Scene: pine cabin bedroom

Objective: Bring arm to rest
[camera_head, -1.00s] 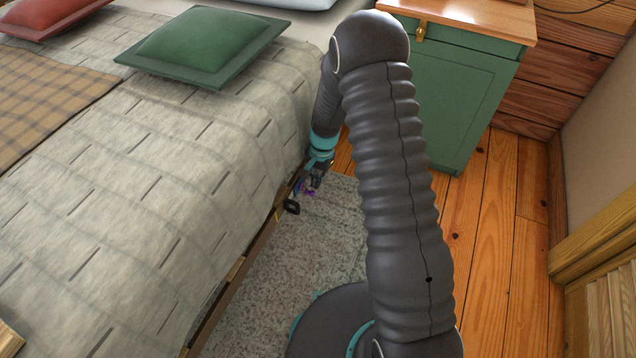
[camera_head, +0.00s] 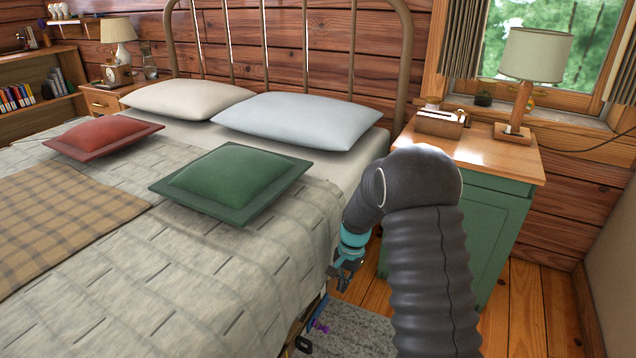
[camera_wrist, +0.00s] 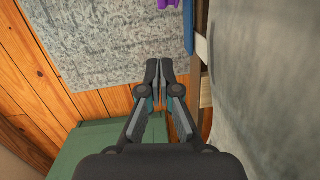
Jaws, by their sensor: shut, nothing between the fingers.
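My gripper (camera_head: 346,278) hangs from my bent arm at the right side of the bed, pointing down beside the blanket edge. In the wrist view my gripper (camera_wrist: 160,68) is shut with nothing between its fingertips. Below it lie the grey rug (camera_wrist: 110,40) and the plank floor (camera_wrist: 50,75). My arm covers part of the green nightstand (camera_head: 480,230) in the head view.
The bed (camera_head: 200,290) fills the left, with a green cushion (camera_head: 230,180) and a red cushion (camera_head: 103,136). A lamp (camera_head: 535,60) and a tissue box (camera_head: 440,122) stand on the nightstand. A small purple item (camera_head: 320,326) lies low beside the bed.

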